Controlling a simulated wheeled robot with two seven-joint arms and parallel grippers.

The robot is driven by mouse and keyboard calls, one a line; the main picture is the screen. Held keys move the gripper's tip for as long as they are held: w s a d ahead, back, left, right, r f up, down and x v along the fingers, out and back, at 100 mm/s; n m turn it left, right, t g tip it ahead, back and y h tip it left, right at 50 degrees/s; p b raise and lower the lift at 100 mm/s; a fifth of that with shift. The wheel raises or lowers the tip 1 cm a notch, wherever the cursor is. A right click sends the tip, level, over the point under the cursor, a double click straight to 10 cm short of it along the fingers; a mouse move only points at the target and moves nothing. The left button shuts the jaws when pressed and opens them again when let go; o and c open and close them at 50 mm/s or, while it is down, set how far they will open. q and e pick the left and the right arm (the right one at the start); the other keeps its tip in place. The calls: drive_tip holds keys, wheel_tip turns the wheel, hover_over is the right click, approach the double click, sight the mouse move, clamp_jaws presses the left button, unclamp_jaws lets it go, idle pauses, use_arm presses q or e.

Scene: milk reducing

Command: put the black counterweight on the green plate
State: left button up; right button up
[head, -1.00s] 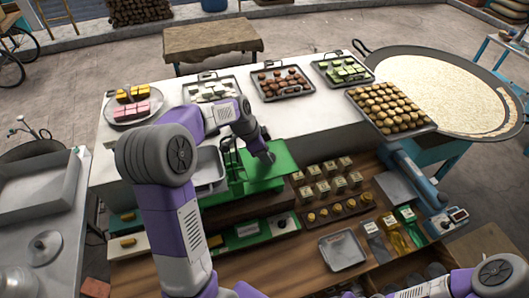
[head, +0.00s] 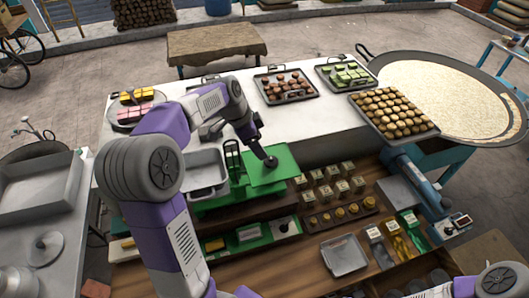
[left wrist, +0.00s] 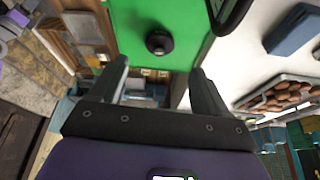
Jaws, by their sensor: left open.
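The black counterweight (head: 270,161), a small round dark piece, rests on the green plate (head: 266,177) of the green scale. In the left wrist view the counterweight (left wrist: 159,42) sits on the green plate (left wrist: 135,16), beyond my fingertips. My left gripper (head: 252,143) is just above and to the left of the counterweight, apart from it. In the left wrist view my left gripper (left wrist: 159,70) has its two fingers spread with nothing between them. Part of my right arm shows at the bottom right, but its gripper does not show.
A grey metal pan (head: 206,170) is on the scale's left side. Several small labelled boxes (head: 330,178) and a row of brass weights (head: 340,214) stand right of the scale. Trays of sweets (head: 285,87) line the white table's back. An empty grey tray (head: 344,255) lies in front.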

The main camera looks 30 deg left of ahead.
use_arm(q)
drive_tip(key=shift+v, duration=2.25)
